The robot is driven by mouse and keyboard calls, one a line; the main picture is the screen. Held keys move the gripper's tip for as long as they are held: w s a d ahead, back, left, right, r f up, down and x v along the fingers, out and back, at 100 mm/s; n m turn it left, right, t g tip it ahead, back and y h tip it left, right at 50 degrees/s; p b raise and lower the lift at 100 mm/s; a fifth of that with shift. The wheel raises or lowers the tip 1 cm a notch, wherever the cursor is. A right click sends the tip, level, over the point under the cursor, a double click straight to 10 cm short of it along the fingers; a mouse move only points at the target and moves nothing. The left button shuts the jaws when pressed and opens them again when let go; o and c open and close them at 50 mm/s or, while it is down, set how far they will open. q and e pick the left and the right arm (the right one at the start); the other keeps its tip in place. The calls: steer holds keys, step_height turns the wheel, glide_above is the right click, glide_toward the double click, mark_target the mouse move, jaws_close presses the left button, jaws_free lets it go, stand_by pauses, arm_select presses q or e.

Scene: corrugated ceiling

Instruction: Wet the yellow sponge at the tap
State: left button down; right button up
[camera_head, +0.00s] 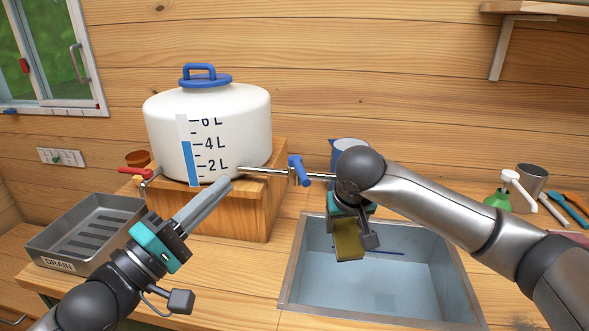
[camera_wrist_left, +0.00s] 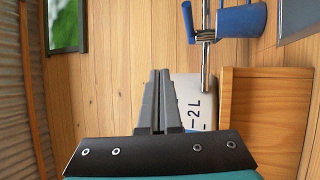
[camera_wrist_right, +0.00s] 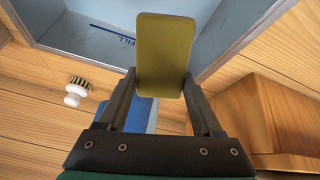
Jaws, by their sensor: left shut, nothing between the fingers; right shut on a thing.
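The yellow sponge (camera_head: 349,240) is held by my right gripper (camera_head: 350,220) above the sink basin (camera_head: 420,275). In the right wrist view the sponge (camera_wrist_right: 165,55) is clamped between both fingers (camera_wrist_right: 158,95). The tap (camera_head: 318,175) is a metal pipe running right from the white water tank (camera_head: 222,118), with a blue lever (camera_head: 298,170). My arm hides its outlet, and I cannot see any water running. My left gripper (camera_head: 222,186) is shut and empty in front of the tank, left of the lever. In the left wrist view the blue lever (camera_wrist_left: 188,22) stands beyond the fingertips (camera_wrist_left: 160,75).
The tank stands on a wooden block (camera_head: 245,220). A red-handled tap (camera_head: 135,172) is at its left, above a grey drain tray (camera_head: 95,235). A blue jug (camera_head: 350,150) stands behind the sink. A brush (camera_wrist_right: 76,92) lies nearby. Utensils and a grey cup (camera_head: 532,178) are at right.

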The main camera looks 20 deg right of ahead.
arm_select(q)
steer(key=w+d+r+m+g+h, duration=0.1)
steer(key=d+r+m+g+h, duration=0.25)
steer(key=r+m, duration=0.3)
steer(key=w+d+r+m+g+h, duration=0.1)
steer(key=d+r+m+g+h, duration=0.15)
steer(key=r+m+g, duration=0.4)
steer(key=m+g+y, duration=0.2)
steer(key=m+y, duration=1)
steer(key=y, duration=0.4)
glide_above(300, 170)
steer(key=a, duration=0.2)
step_height(300, 170, down, 4)
steer(key=f, duration=0.1)
steer(key=shift+s+d+f, duration=0.1)
steer(key=shift+d+f, duration=0.35)
steer(key=shift+f, duration=0.8)
steer(key=shift+s+d+f, duration=0.15)
steer(key=shift+d+f, duration=0.25)
steer(key=shift+f, duration=0.8)
steer(key=shift+s+d+f, duration=0.1)
steer(key=shift+d+f, duration=0.35)
steer(key=shift+f, duration=0.8)
